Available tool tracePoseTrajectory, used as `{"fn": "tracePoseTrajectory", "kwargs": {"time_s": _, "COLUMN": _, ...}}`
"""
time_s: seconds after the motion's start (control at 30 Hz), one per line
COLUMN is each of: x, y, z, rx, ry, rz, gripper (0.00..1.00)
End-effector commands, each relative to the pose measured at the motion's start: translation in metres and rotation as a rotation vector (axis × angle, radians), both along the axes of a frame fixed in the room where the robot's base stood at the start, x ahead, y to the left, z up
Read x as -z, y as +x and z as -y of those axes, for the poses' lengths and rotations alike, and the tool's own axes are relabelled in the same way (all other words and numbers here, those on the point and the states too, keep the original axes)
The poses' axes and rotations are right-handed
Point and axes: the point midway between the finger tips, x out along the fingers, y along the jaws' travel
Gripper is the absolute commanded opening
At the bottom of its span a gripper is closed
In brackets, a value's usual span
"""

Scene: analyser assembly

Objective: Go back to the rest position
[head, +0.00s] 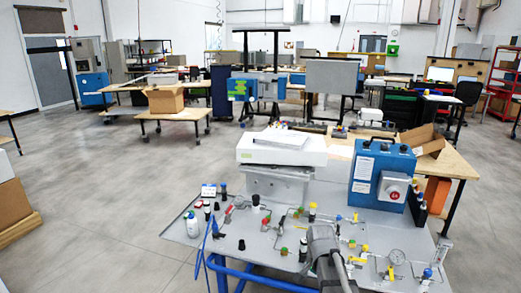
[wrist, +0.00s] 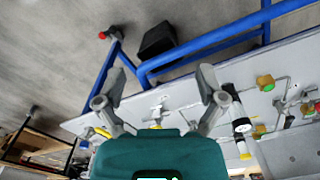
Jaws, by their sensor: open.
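My gripper (wrist: 162,80) shows in the wrist view with its two grey fingers spread wide and nothing between them. Its fingers appear over the edge of the grey analyser panel (wrist: 75,124), with the blue frame (wrist: 195,45) and the floor beyond. In the head view a grey part of my arm (head: 326,255) is over the front of the panel (head: 250,245); the fingers cannot be made out there. Whether the fingers touch anything cannot be told, but none of the fittings is held.
The panel carries valves, a gauge (head: 396,256), a blue box with a red button (head: 383,175) and a white unit (head: 282,147). A white bottle (head: 193,224) stands near its left edge. Open floor (head: 90,200) lies left. In the wrist view a black-capped cylinder (wrist: 241,126) is right of the fingers.

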Motion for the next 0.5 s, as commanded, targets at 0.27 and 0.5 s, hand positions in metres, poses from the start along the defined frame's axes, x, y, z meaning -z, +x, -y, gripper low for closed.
{"fn": "tracePoseTrajectory", "kwargs": {"time_s": 0.27, "x": 0.021, "y": -0.048, "z": -0.003, "rx": -0.389, "ry": 0.001, "rz": 0.001, "gripper": 0.89}}
{"fn": "tracePoseTrajectory", "kwargs": {"time_s": 0.5, "x": 0.031, "y": -0.076, "z": -0.004, "rx": -0.662, "ry": 0.001, "rz": 0.001, "gripper": 0.89}}
